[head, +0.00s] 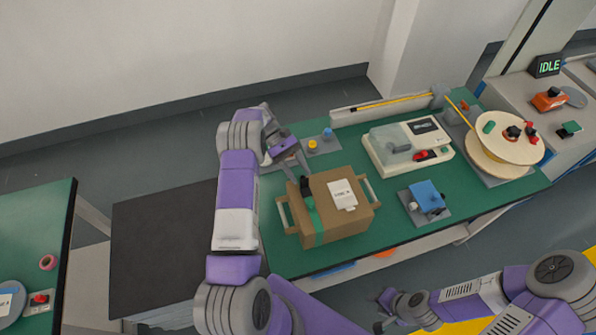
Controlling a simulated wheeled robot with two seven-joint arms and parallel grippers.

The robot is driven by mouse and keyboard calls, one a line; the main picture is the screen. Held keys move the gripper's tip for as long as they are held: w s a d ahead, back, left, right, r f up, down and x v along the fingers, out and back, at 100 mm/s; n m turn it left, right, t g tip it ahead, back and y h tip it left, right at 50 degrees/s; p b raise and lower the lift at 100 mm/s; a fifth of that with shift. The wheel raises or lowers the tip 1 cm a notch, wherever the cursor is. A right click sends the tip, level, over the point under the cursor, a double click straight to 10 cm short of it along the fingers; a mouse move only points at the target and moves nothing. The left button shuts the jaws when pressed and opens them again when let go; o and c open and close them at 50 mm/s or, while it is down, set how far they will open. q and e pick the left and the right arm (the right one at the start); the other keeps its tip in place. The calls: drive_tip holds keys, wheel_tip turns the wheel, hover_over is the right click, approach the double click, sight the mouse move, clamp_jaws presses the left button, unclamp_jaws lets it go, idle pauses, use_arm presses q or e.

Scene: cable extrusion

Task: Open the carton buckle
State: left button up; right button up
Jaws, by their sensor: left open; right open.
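A brown carton (333,220) stands on the green table, with a white label (342,194) on its top and handles at its left and right ends. A green strap (314,219) runs over its left part, with a dark buckle (306,190) on the top. My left gripper (303,174) is open just above and behind the buckle, with its fingers pointing down toward it. I cannot tell whether it touches the buckle. My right gripper (381,312) is open and empty, low in front of the table's front edge and away from the carton.
A white machine (408,145) stands behind the carton to the right. A blue device (427,196) on a grey plate is right of the carton. A reel (505,137) stands at the table's right end. Green tabletop (290,259) is clear in front.

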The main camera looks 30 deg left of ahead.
use_arm(q)
wheel_tip(320, 180, up, 10)
drive_tip(key=shift+f, duration=0.15)
idle(0.6)
